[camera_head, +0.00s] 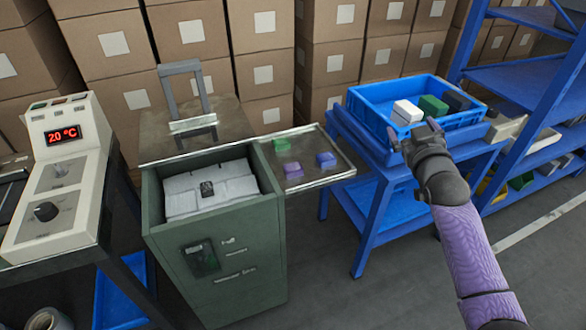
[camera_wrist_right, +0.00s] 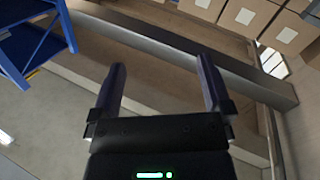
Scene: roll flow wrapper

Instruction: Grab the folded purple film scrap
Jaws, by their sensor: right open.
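The folded purple film scrap (camera_head: 293,171) lies on a metal tray (camera_head: 334,174) at the side of a green cabinet, in the middle of the head view. My right gripper (camera_head: 413,128) is up and to the right of the scrap, in front of the blue crate. It is open and empty, and its spread fingers also show in the wrist view (camera_wrist_right: 161,68). The scrap does not show in the wrist view. My left gripper is not in view.
The open-topped green cabinet (camera_head: 222,262) holds white packets and a small dark piece. A blue crate (camera_head: 360,110) with white, green and black blocks stands on a blue stand to the right. A control panel (camera_head: 62,170) is at the left. Stacked cartons line the back.

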